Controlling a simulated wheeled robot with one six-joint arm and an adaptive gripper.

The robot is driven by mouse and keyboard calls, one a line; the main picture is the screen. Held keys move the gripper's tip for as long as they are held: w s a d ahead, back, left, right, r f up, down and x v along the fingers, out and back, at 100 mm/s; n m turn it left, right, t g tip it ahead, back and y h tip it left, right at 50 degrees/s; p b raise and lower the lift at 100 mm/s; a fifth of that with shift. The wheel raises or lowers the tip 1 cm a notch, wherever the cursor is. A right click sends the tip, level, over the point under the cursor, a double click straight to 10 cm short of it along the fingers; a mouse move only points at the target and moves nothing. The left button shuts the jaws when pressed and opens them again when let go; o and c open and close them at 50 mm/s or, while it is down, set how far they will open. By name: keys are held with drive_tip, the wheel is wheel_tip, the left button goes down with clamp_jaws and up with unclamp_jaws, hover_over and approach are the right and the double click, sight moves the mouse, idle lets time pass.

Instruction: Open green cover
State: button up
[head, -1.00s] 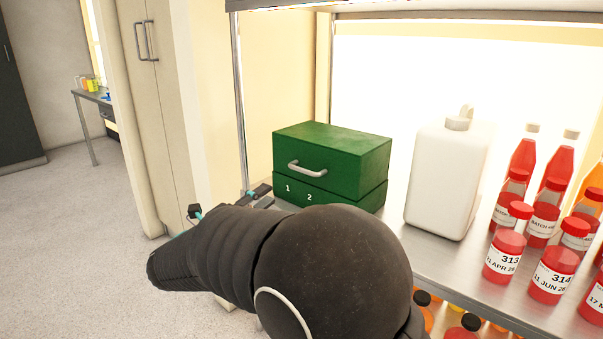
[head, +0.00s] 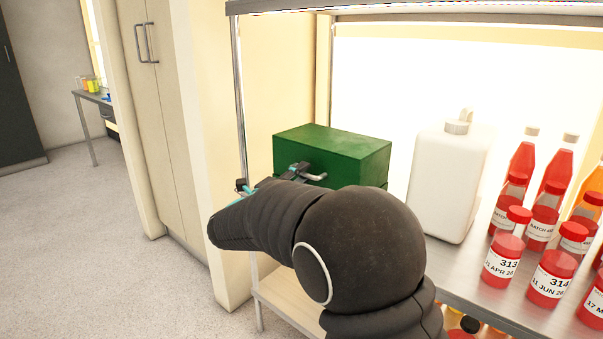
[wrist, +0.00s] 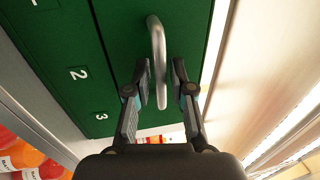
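The green cover (head: 345,153) is the upper part of a green box on the shelf, with a silver bar handle (head: 316,177) on its front. It sits closed on the lower part of the box. In the wrist view the cover (wrist: 123,30) fills the top, and the handle (wrist: 158,60) runs between the fingers. My gripper (wrist: 163,78) is open, with one finger on each side of the handle and a gap visible on both sides. In the head view my gripper (head: 290,170) is at the handle's left part, and my arm hides the box's lower front.
A white jug (head: 447,185) stands just right of the box. Red juice bottles (head: 503,255) with labels stand further right on the metal shelf (head: 470,280). A shelf post (head: 241,110) and a tall cabinet (head: 160,110) are on the left.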

drive_tip(key=shift+w+d, duration=0.2)
drive_tip(key=shift+w, duration=0.1)
clamp_jaws()
drive_tip(key=shift+r, duration=0.15)
